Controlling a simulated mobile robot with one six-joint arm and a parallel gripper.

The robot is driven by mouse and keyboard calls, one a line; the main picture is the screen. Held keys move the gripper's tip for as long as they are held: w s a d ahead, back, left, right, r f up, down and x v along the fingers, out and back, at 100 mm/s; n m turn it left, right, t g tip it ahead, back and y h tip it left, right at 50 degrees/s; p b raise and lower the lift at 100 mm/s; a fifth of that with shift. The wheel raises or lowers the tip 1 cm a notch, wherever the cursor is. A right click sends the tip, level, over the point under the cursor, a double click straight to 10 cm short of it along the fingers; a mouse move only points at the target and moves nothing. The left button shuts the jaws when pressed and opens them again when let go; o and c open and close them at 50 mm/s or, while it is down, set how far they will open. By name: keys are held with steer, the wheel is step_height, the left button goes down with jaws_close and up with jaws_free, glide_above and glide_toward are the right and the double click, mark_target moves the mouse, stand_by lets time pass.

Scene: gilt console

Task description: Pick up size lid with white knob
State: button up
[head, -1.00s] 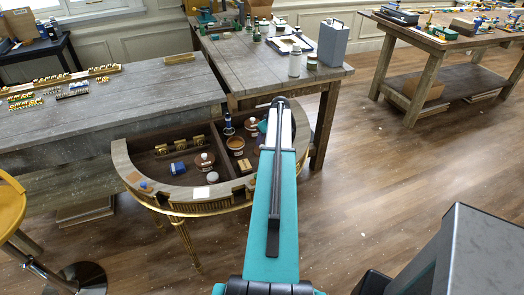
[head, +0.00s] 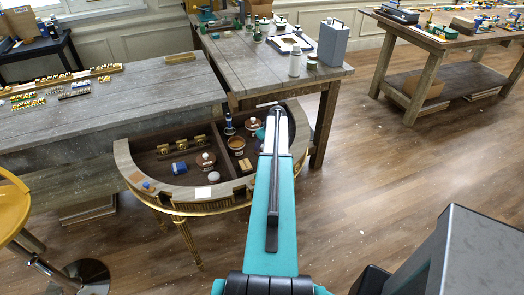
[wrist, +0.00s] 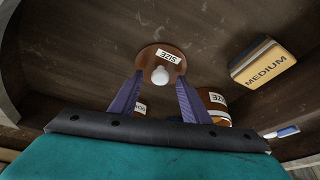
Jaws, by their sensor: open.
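In the wrist view, a round brown lid (wrist: 150,53) with a white knob (wrist: 161,75) and a white SIZE label lies just beyond my fingertips. My gripper (wrist: 159,82) is open, with one finger on each side of the knob in the picture. I cannot tell whether the fingers touch the lid; nothing is held. In the head view, my arm hides the gripper. A brown lid with a white knob (head: 252,125) shows left of the arm in the right compartment, and a similar one (head: 205,160) stands in the left compartment. I cannot tell which matches the wrist view.
A yellow block marked MEDIUM (wrist: 264,66) lies right of the lid. A brown labelled jar (wrist: 213,97) is close to the right finger. The curved console (head: 175,194) has raised rims and a divider. A wooden table (head: 335,75) stands close behind.

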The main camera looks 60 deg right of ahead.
jaws_close()
steer(key=shift+r, duration=0.1)
stand_by(0.3)
step_height(320, 180, up, 10)
steer(key=b, duration=0.3)
steer(key=shift+b, duration=0.35)
stand_by(0.6)
